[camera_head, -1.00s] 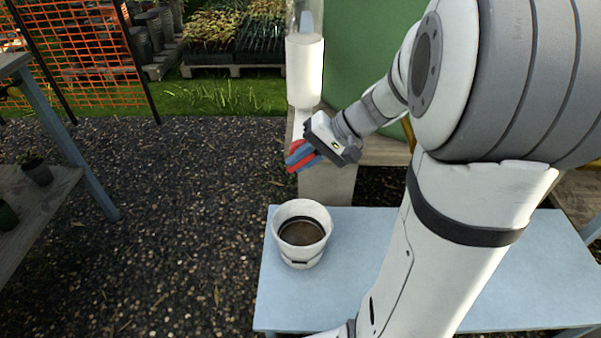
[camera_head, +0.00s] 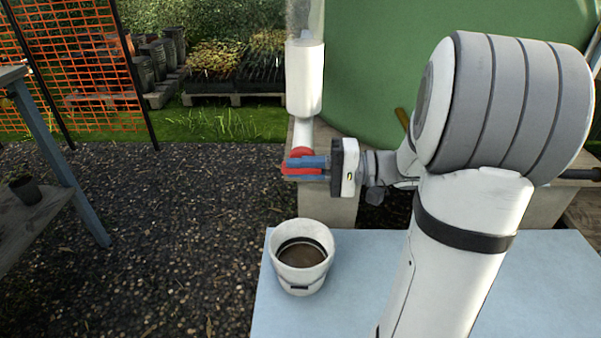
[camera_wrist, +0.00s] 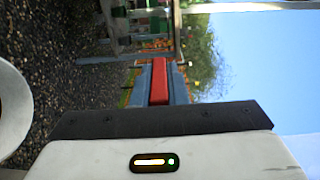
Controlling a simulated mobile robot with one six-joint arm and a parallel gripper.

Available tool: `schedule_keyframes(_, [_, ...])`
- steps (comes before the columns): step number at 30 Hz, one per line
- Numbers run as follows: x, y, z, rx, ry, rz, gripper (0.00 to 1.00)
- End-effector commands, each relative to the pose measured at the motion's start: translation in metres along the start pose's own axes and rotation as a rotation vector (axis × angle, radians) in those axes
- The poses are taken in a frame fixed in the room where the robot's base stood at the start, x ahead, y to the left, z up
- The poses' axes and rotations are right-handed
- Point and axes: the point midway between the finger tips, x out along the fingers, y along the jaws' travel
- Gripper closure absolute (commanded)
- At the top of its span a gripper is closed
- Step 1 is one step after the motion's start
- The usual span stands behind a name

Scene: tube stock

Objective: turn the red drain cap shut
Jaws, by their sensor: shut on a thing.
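The red drain cap (camera_head: 302,152) is at the bottom end of the white upright pipe (camera_head: 305,85). My gripper (camera_head: 306,163) reaches in from the right, roughly level, and is shut on the cap. In the wrist view a red bar of the cap (camera_wrist: 159,82) lies between the two fingers. The fingers hide part of the cap, so I cannot tell how far it is turned.
A white bucket (camera_head: 302,283) with brown contents stands on the pale blue table (camera_head: 400,300) below the pipe. A large green tank (camera_head: 400,75) is behind my arm. Gravel is open on the left, beside a wooden bench (camera_head: 30,215).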

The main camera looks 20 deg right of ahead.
Motion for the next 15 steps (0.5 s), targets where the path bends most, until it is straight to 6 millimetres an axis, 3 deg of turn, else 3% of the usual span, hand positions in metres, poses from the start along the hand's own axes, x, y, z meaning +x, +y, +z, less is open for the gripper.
schedule_keyframes(15, [0.0005,0.0001,0.0009,0.002,-0.003,-0.038,1.0])
